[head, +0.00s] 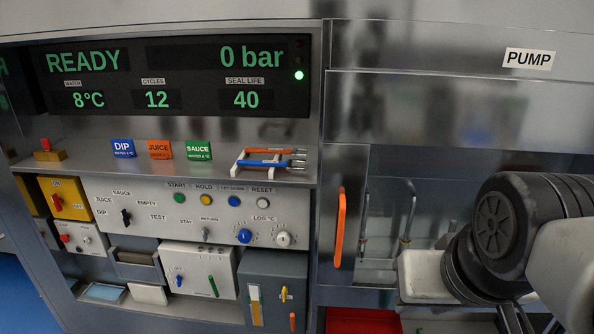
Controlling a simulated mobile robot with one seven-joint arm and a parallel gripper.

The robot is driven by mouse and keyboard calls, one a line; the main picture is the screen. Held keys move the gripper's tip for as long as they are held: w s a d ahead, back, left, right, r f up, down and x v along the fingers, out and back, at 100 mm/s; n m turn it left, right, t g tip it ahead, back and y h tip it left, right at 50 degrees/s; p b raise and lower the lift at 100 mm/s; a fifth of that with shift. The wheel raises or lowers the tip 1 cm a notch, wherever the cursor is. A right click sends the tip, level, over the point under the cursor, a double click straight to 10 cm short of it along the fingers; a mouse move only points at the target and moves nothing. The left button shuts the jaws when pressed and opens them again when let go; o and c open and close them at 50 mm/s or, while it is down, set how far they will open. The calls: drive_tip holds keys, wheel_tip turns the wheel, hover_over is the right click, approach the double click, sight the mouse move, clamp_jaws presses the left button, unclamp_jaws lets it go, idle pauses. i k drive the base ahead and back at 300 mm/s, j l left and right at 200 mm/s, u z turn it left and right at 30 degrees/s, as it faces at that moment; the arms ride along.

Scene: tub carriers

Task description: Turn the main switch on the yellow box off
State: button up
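The yellow box (71,189) is at the left of the head view, on the left end of the panel. It carries a red switch handle (57,203), with an ON label above it and an OFF label to its right. The handle looks roughly upright, towards ON, but it is small. My gripper (528,325) is at the bottom right, far from the yellow box. Only its dark upper part shows; the fingertips are cut off by the frame edge, so I cannot tell its opening.
A white control panel (150,228) with buttons and knobs lies right of the yellow box. Below are a white switch box (196,262) and a grey box (272,265). An orange door handle (340,228) stands out between the panel and my arm. A display reads READY, 0 bar.

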sight(58, 202)
drive_tip(key=u, duration=1.85)
drive_tip(key=i+j+z, duration=0.15)
drive_tip(key=i+z, duration=0.15)
drive_tip(key=z, duration=0.15)
drive_tip(key=i+j+z, duration=0.25)
drive_tip(key=z, duration=0.15)
drive_tip(key=i+j+z, duration=0.2)
drive_tip(key=i+j, duration=0.25)
drive_tip(key=j, duration=0.2)
drive_tip(key=i+j+z, duration=0.1)
drive_tip(key=j, duration=0.25)
drive_tip(key=i+j, duration=0.25)
drive_tip(key=j, duration=0.15)
drive_tip(key=i+j, duration=0.25)
drive_tip(key=j, duration=0.15)
drive_tip(key=i+j, duration=0.2)
drive_tip(key=j, duration=0.2)
drive_tip(key=i+j, duration=0.25)
drive_tip(key=j, duration=0.15)
